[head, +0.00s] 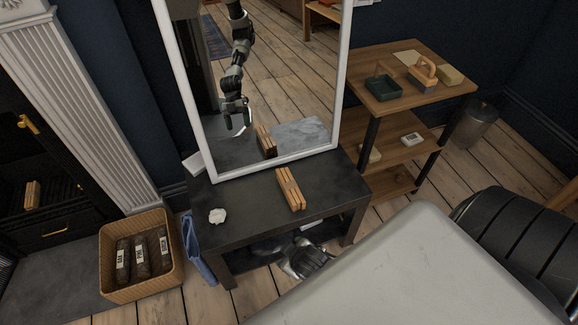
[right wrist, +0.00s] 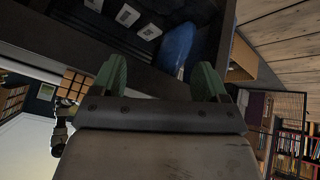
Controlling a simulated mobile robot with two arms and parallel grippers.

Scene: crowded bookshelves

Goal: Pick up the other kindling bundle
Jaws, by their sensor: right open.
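A kindling bundle (head: 290,188) of light wooden sticks lies on the dark low table (head: 245,227), in front of the white-framed mirror. Another kindling bundle (head: 32,195) stands in the dark fireplace opening at the far left. My right gripper (right wrist: 167,80) shows in the right wrist view with its two green fingers apart and nothing between them. My left gripper is not seen directly.
A wicker basket (head: 115,290) with several dark labelled packs stands left of the table. A wooden shelf unit (head: 440,85) stands right. A large grey surface fills the lower right.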

